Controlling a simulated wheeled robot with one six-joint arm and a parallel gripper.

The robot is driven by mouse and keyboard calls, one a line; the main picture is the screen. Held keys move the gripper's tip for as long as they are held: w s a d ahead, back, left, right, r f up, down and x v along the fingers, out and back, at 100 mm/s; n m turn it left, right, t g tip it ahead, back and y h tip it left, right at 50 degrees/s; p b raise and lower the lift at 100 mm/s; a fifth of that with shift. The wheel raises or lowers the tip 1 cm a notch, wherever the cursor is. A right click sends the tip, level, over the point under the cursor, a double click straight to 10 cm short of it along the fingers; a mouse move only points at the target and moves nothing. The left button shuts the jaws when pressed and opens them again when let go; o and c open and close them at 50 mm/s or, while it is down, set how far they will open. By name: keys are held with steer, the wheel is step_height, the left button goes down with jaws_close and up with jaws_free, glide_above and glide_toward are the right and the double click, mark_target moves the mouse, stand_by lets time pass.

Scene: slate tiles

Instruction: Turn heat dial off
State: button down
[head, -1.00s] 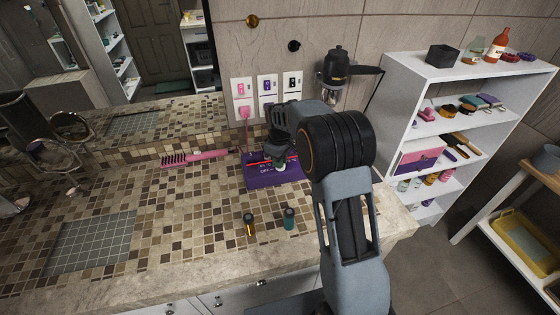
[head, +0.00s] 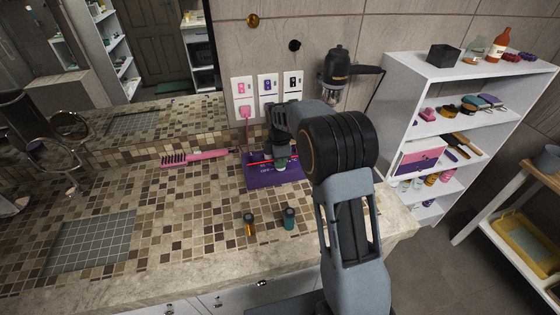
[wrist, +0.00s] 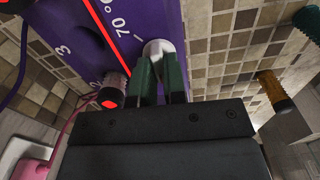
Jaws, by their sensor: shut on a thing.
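A purple control box (head: 262,181) with white markings and a red strip lies on the tiled counter, below the wall outlets. It fills the upper left of the wrist view (wrist: 168,15). My gripper (head: 280,163) points down over its middle. In the wrist view, the two green fingers (wrist: 160,70) are closed around a pale round dial (wrist: 157,47) beside the number 70. The fingers hide much of this dial, so I cannot read its setting. A black knob with a lit red end (wrist: 112,95) sits to its left, apart from the fingers.
A pink brush (head: 195,157) lies to the left. The counter's left-centre is clear.

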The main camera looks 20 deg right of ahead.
steer(key=shift+n, duration=0.4)
steer(key=c, duration=1.2)
jaws_free()
steer(key=shift+r, duration=0.1)
step_height(320, 180, up, 14)
steer(key=shift+f, duration=0.15)
